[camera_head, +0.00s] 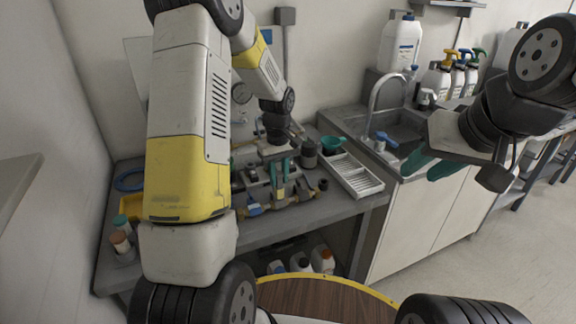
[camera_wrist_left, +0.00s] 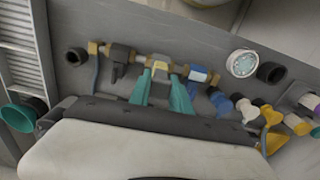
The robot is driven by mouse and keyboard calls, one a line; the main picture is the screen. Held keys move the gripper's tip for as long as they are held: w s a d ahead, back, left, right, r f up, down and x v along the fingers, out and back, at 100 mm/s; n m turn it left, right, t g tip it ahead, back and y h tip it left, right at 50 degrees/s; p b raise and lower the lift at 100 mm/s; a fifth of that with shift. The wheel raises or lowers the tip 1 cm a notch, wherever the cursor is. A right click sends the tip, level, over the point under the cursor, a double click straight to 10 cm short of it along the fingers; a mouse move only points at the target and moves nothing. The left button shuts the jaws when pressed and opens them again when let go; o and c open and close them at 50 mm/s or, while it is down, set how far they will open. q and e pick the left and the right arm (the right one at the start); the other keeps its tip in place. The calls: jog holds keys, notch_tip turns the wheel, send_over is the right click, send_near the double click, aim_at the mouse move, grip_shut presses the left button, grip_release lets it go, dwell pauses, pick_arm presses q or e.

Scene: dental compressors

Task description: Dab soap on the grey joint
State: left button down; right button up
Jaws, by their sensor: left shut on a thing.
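A row of pipe fittings with brass ends lies on the grey bench. In the left wrist view a dark grey joint (camera_wrist_left: 119,55) sits left of my left gripper, and a blue joint (camera_wrist_left: 199,75) sits right of it. My left gripper (camera_wrist_left: 160,78) has its teal fingers on either side of a small yellow-topped piece (camera_wrist_left: 160,67) in the row, shut on it. It also shows in the head view (camera_head: 280,172). I cannot tell a soap applicator. My right gripper (camera_head: 430,166) is open and empty, near the sink.
A slatted white tray (camera_head: 357,177) lies right of the fittings. A sink with a tap (camera_head: 385,95) and several pump bottles (camera_head: 440,80) are further right. A yellow bin (camera_head: 160,208) stands left.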

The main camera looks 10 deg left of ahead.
pick_arm(q)
jog(key=shift+f, duration=0.6)
dwell(1.4)
jog(key=shift+r, duration=0.1)
jog(key=shift+r, duration=3.5)
